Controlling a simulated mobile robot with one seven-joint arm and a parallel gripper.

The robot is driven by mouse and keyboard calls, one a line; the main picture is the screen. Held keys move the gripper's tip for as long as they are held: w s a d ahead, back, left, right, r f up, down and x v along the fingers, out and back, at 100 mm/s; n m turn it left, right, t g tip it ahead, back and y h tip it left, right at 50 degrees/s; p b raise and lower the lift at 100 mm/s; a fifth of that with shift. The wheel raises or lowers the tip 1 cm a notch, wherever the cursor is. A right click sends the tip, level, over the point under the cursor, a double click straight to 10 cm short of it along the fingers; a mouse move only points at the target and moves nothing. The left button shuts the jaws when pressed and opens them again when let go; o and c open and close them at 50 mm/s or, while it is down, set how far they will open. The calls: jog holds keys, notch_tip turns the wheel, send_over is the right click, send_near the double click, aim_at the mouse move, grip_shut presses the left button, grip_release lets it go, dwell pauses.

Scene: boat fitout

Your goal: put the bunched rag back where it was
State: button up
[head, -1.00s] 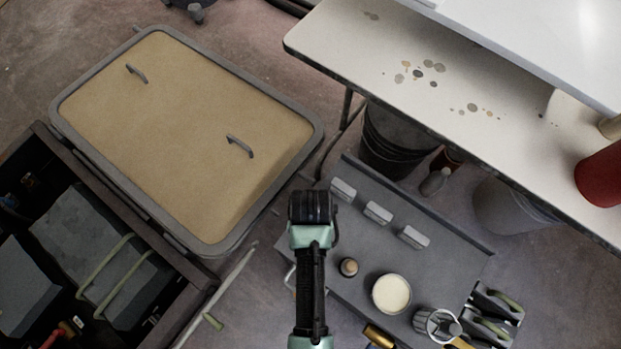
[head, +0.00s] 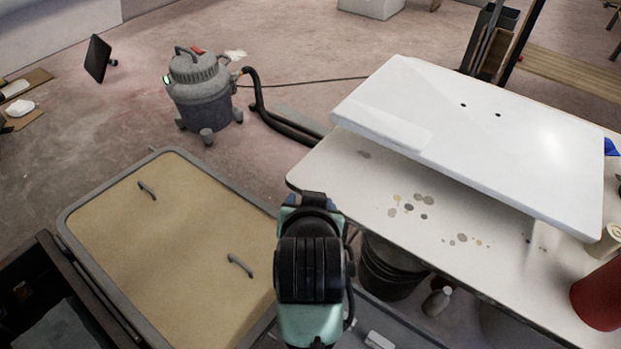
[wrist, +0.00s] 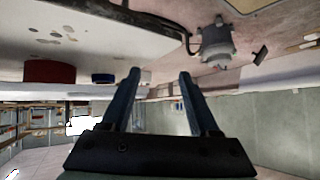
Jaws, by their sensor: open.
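I cannot make out a bunched rag for certain in either view. A small pale patch (head: 235,54) lies on the floor behind the shop vacuum, and a white lump (head: 20,107) lies on cardboard at the far left; both are too small to identify. My gripper (wrist: 159,75) shows in the wrist view with its two dark fingers apart and nothing between them. In the head view my arm rises at the centre front and its fingers are hidden.
A spotted table (head: 380,185) carries a white panel (head: 470,140) and a red can (head: 600,295). A shop vacuum (head: 203,95) with a black hose stands behind a tan lid with handles (head: 190,240). A black bucket (head: 385,270) is under the table. Open floor lies at back left.

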notch_tip(320, 180, up, 28)
jog(key=w+f+t, duration=0.1)
jog(key=w+t, duration=0.1)
jog(key=t, duration=0.7)
jog(key=s+r+t, duration=0.4)
jog(key=s+r, duration=0.2)
jog(key=r, duration=0.4)
jog(key=s+r+n+t, duration=0.1)
jog(key=s+r+t, duration=0.3)
jog(key=r, duration=0.6)
jog(key=shift+s+r+n, duration=0.3)
jog(key=shift+s+r, duration=0.05)
jog(key=shift+s, duration=0.7)
notch_tip(320, 180, up, 19)
jog(key=p, duration=1.9)
jog(key=shift+f, duration=0.25)
jog(key=shift+c, duration=0.7)
jog(key=shift+a, duration=0.1)
jog(key=shift+c, duration=0.2)
